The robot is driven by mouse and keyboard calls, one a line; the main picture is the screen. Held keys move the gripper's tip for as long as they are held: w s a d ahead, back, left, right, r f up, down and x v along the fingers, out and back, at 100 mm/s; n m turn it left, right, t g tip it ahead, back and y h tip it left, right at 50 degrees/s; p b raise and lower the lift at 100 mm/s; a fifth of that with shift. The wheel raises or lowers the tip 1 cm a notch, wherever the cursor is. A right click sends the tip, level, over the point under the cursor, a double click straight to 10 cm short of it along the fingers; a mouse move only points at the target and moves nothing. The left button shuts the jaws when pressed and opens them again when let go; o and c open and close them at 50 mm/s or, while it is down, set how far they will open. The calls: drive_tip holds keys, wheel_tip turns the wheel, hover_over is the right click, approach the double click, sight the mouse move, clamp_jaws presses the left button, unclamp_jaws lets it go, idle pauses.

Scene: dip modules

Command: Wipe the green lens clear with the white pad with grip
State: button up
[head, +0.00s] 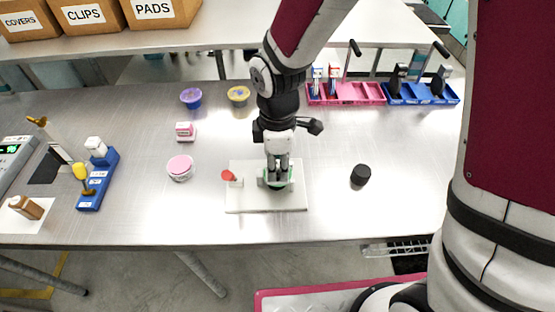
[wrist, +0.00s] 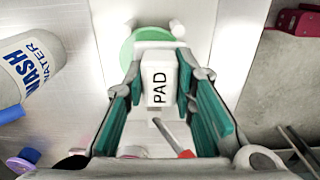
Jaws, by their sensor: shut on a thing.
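The white pad with grip, marked PAD (wrist: 158,85), is between the fingers of my gripper (head: 277,176), which is shut on it. The green lens (wrist: 150,38) is a round green disc on the white board (head: 245,204). In the wrist view the pad overlaps the lens's near edge; in the head view my gripper is right over the lens (head: 290,181) and hides much of it. I cannot tell whether the pad touches the lens. A red-tipped item (head: 229,175) stands at the board's left side.
A round pink-topped container (head: 180,167) and a small pink-and-white block (head: 185,131) are left of the board. A black cylinder (head: 360,175) is to its right. Pink (head: 345,97) and blue trays stand behind.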

drive_tip(key=shift+s, duration=0.6)
drive_tip(key=shift+d+p, duration=0.15)
drive_tip(key=shift+p, duration=0.25)
drive_tip(key=shift+w, duration=0.1)
drive_tip(key=shift+w+r, duration=0.1)
drive_tip(key=shift+w, duration=0.9)
drive_tip(key=shift+w+b, duration=0.1)
drive_tip(key=shift+b, duration=0.2)
drive_tip(key=shift+w, duration=0.85)
